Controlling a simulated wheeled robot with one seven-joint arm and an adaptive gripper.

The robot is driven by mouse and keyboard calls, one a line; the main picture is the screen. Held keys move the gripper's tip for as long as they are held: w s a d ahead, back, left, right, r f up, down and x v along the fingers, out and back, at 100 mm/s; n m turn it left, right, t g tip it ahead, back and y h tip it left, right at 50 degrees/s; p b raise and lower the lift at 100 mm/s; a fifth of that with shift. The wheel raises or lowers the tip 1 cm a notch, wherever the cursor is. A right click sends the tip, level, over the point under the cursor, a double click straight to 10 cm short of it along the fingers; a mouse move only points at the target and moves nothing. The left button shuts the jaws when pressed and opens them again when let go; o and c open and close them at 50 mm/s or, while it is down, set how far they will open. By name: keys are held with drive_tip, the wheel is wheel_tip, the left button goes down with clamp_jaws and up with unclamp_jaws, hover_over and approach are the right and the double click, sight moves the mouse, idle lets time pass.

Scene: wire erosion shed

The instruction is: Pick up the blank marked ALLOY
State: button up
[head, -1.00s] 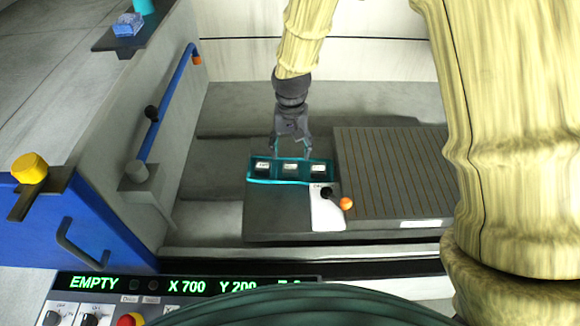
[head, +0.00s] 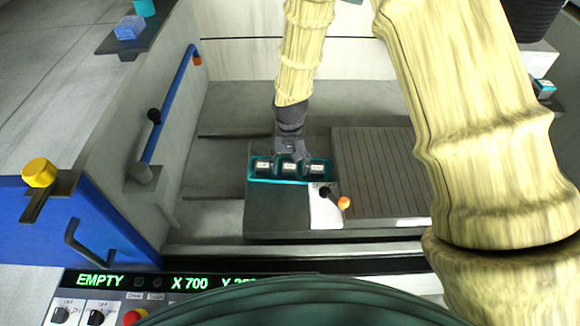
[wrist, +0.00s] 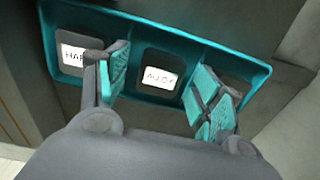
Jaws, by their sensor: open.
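The blank marked ALLOY (wrist: 159,75) is a dark block with a white label, in the middle compartment of a teal three-compartment tray (wrist: 215,55). My gripper (wrist: 165,88) is open and empty, its teal-padded fingers on either side of this middle compartment in the wrist view. I cannot tell whether they touch the blank. A second blank (wrist: 75,55), its label starting "HA", is partly hidden behind the left finger. In the head view the tray (head: 290,181) holds three labelled blanks, with my gripper (head: 290,153) just behind the middle one (head: 289,168). The labels there are too small to read.
The tray sits on a dark block (head: 275,210) beside a slotted plate (head: 375,175). A white plate with a black and orange knobbed lever (head: 343,203) is in front right. A blue handrail (head: 172,100) runs along the left wall. The panel display (head: 165,281) reads EMPTY.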

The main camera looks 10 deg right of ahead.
drive_tip(key=c, duration=1.4)
drive_tip(key=shift+o, duration=0.2)
drive_tip(key=shift+r, duration=0.1)
